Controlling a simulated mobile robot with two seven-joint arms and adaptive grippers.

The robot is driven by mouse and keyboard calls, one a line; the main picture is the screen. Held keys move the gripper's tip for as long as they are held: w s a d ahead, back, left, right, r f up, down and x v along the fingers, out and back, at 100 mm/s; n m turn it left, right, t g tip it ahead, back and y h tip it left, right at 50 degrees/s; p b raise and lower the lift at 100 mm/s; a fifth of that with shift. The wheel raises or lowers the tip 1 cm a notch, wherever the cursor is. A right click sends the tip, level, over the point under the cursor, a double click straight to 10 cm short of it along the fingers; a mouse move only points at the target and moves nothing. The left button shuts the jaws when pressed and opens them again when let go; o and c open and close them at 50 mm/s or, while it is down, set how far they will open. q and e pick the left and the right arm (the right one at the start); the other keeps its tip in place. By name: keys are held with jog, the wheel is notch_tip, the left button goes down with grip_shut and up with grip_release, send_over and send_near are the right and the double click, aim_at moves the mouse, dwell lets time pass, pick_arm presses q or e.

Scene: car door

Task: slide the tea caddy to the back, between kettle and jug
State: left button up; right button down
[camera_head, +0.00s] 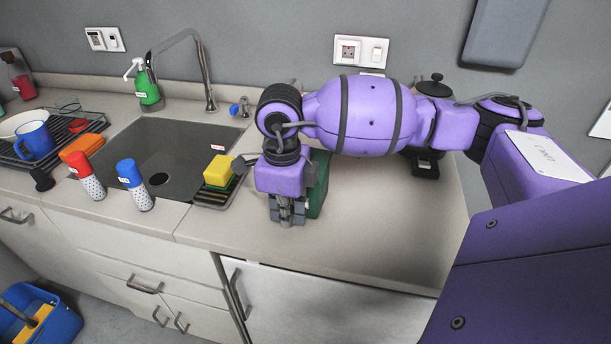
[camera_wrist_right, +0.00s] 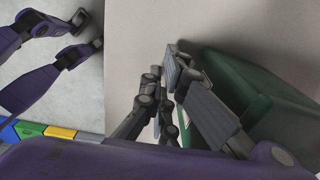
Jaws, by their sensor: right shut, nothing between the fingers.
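The tea caddy is a dark green box (camera_head: 319,183) standing on the right part of the worktop, partly hidden behind my right gripper (camera_head: 287,217). In the right wrist view the green caddy (camera_wrist_right: 265,90) fills the right side. My right gripper (camera_wrist_right: 167,85) is shut and empty, pointing down close beside the caddy's near left side; I cannot tell if it touches. A black lidded vessel (camera_head: 435,84), perhaps the kettle, stands at the back, mostly hidden by my right arm. A jug cannot be made out. My left gripper is not in view.
Left of the gripper, a yellow sponge (camera_head: 219,170) lies on a black ridged tray (camera_head: 215,196) beside the sink (camera_head: 175,155). Red-capped (camera_head: 87,178) and blue-capped (camera_head: 134,185) shakers stand before the sink. The worktop right of the caddy (camera_head: 375,215) is clear.

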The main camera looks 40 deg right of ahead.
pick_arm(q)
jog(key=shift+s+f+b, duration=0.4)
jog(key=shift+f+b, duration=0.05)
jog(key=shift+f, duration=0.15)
pick_arm(e)
jog(key=shift+w+d, duration=0.6)
jog(key=shift+d, duration=0.25)
jog(key=shift+w+d, duration=0.55)
jog(key=shift+d, duration=0.25)
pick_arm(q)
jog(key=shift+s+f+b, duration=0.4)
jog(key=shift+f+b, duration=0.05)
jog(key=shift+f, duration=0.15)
pick_arm(e)
jog(key=shift+w+d, duration=0.55)
jog(key=shift+d, duration=0.3)
jog(key=shift+w+d, duration=0.55)
jog(key=shift+d, duration=0.25)
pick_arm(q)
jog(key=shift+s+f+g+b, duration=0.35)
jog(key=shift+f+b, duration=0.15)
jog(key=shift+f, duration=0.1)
pick_arm(e)
jog(key=shift+w+d, duration=0.55)
jog(key=shift+d, duration=0.3)
jog(key=shift+w+d, duration=0.55)
jog(key=shift+d, duration=0.25)
jog(key=shift+d, duration=0.1)
